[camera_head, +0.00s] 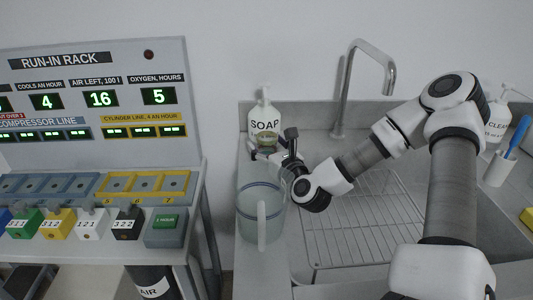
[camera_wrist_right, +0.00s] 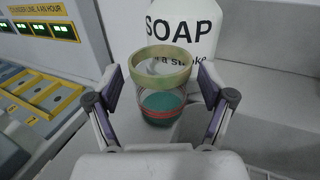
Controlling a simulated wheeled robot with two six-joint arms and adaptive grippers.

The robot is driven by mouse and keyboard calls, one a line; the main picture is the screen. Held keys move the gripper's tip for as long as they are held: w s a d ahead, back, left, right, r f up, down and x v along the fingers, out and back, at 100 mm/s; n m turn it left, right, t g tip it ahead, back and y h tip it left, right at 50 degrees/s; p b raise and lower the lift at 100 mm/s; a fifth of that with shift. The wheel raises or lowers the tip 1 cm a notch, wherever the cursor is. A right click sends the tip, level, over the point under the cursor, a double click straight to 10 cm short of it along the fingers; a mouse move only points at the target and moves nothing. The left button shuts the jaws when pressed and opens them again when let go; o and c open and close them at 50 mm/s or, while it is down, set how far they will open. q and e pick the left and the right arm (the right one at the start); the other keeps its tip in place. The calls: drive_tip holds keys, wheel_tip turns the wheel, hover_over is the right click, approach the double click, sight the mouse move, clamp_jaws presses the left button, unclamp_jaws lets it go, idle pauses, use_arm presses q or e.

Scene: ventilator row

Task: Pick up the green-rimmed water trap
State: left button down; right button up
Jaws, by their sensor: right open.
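The water trap (camera_wrist_right: 164,69) is a clear cup with a pale green rim, teal contents and red lines low on its side. It stands upright in front of the soap bottle (camera_wrist_right: 185,25). In the head view only a small greenish part of it (camera_head: 268,139) shows, beside my gripper. My right gripper (camera_wrist_right: 160,80) is open, with one finger on each side of the cup; a gap shows on both sides. In the head view my right gripper (camera_head: 272,150) reaches in from the right at the soap bottle's foot. My left gripper is not in view.
A clear jug with a handle (camera_head: 262,228) stands on the counter just nearer than my gripper. The sink with its wire rack (camera_head: 350,240) and tap (camera_head: 346,90) is to the right. The run-in rack (camera_head: 95,100) with coloured blocks is left, across a gap.

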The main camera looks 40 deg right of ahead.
drive_tip(key=shift+w+d, duration=0.1)
drive_tip(key=shift+w, duration=0.25)
drive_tip(key=shift+s, duration=0.1)
drive_tip(key=c, duration=1.2)
drive_tip(key=shift+r, duration=0.1)
